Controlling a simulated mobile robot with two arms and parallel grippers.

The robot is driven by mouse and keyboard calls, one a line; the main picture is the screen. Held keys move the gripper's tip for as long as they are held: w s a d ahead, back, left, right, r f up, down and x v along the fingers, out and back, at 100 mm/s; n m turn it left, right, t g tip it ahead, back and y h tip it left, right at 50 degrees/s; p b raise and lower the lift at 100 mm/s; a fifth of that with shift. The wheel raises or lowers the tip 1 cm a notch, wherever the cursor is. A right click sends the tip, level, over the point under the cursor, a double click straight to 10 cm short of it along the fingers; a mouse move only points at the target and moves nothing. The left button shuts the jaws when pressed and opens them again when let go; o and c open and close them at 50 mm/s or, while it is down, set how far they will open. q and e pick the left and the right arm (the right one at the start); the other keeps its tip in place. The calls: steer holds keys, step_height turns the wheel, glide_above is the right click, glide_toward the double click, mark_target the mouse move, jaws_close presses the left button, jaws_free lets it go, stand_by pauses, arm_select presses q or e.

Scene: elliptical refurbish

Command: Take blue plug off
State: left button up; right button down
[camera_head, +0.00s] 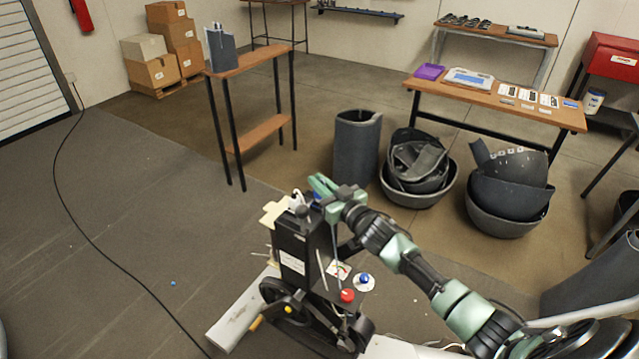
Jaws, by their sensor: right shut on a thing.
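A black elliptical machine (292,246) stands at the lower centre, with white and dark fittings on its top. My right gripper (318,187), green and dark grey, comes in from the lower right and is at the top of this machine. It is shut on the blue plug (317,197), of which only a small blue patch shows; the fingers hide the rest. I cannot tell whether the plug is still seated or lifted. A blue knob (364,279) and a red knob (347,295) sit lower on the machine. My left gripper is not in view.
A narrow wooden table (250,60) stands behind the machine. Grey bins with scrap parts (420,192) and a wooden workbench (470,98) are at the right. A black cable (75,215) crosses the otherwise open floor at left, with a small blue piece (172,283) near it.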

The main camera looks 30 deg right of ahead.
steer(key=shift+r+p, duration=2.65)
steer(key=shift+r, duration=0.4)
steer(key=shift+f, duration=0.1)
